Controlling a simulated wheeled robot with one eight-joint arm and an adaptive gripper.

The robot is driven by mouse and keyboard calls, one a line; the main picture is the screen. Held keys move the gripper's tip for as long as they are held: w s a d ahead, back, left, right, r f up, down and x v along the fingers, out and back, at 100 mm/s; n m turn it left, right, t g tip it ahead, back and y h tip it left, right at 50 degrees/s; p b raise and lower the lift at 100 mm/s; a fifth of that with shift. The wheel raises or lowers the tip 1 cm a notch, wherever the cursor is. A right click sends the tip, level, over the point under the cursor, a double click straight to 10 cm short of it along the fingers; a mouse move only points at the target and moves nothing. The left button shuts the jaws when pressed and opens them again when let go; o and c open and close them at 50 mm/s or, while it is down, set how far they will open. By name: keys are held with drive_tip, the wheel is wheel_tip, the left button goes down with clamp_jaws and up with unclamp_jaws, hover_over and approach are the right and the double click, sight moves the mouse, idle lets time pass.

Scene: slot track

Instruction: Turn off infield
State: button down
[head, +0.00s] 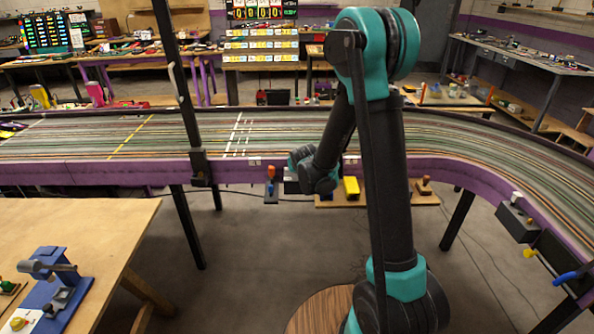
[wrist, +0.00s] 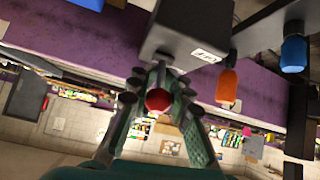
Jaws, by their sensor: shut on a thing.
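In the wrist view a grey box (wrist: 192,32) with a small white label hangs at the purple track side; the label is too small to read. A red knob (wrist: 158,99) shows below the box. My gripper (wrist: 163,85) has its two green-padded fingers closed in on either side of the red knob. In the head view my gripper is at the track's near edge, by a dark box (head: 291,187), and my arm hides part of it. The red knob is hidden there. I cannot tell which control carries the infield name.
An orange knob (wrist: 227,88) and a blue knob (wrist: 294,53) hang close beside the box in the wrist view. The purple-edged slot track (head: 90,172) runs across the head view. A yellow block (head: 351,188) is right of my gripper. A wooden table (head: 110,225) stands front left.

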idle(0.4)
drive_tip(key=c, duration=1.4)
unclamp_jaws()
drive_tip(key=shift+o, duration=0.2)
drive_tip(key=v, duration=1.2)
drive_tip(key=s+d+f+g, duration=0.2)
drive_tip(key=s+d, duration=0.3)
drive_tip(key=s, duration=0.3)
drive_tip(key=s+d+f+m+g, duration=0.1)
drive_tip(key=s+d+f+g, duration=0.1)
drive_tip(key=s+d, duration=0.3)
drive_tip(key=s+d+f+m+g+h, duration=0.1)
drive_tip(key=s+d, duration=0.5)
drive_tip(key=s, duration=0.7)
drive_tip(key=shift+f+g, duration=0.4)
drive_tip(key=shift+f, duration=0.5)
